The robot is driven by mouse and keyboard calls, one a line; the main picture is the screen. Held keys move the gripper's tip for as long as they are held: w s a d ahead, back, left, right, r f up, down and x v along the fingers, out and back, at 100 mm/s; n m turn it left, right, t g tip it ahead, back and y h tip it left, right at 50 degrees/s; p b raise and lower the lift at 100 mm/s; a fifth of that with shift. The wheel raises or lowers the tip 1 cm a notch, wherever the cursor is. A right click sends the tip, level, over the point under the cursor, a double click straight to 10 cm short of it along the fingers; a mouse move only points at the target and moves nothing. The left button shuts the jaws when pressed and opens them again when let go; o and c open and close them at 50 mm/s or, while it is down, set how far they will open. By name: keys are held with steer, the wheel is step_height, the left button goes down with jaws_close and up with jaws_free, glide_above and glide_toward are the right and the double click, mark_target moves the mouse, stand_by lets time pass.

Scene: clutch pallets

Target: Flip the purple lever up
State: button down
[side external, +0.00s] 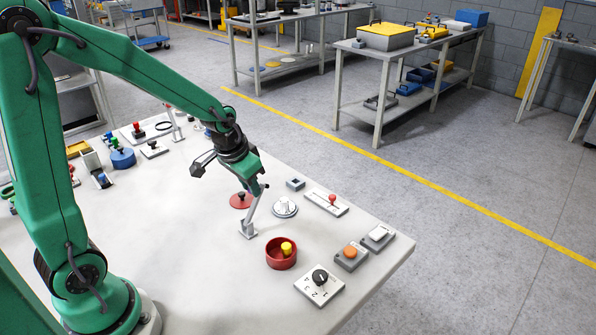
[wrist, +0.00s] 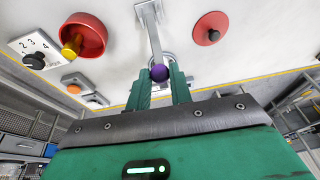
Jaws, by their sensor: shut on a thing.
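The purple lever's round knob (wrist: 159,73) sits between the two green fingers of my gripper (wrist: 159,80) in the wrist view. Its pale rod runs from the knob to a light mounting bracket at the top of that view. In the side external view the lever's rod (side external: 253,209) rises from its small base (side external: 247,230) on the table, leaning slightly right. My gripper (side external: 260,188) is at the rod's top end, shut on the knob. The knob is mostly hidden by the fingers there.
A red disc (side external: 241,200) lies behind the lever and a round silver dial (side external: 285,207) to its right. A red bowl (side external: 281,258) with a yellow piece stands in front. A numbered knob plate (side external: 319,286) and an orange button (side external: 350,254) are near the table's right edge.

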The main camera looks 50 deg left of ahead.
steer(key=shift+s+a+t, duration=0.15)
steer(key=shift+s+t, duration=0.45)
steer(key=shift+s, duration=0.05)
steer(key=c, duration=1.3)
jaws_free()
steer(key=shift+o, duration=0.2)
steer(key=shift+r, duration=0.2)
steer(key=shift+s+r, duration=0.25)
steer(key=shift+r, duration=0.45)
steer(key=v, duration=0.6)
steer(key=shift+s+r, duration=0.1)
steer(key=shift+s, duration=0.05)
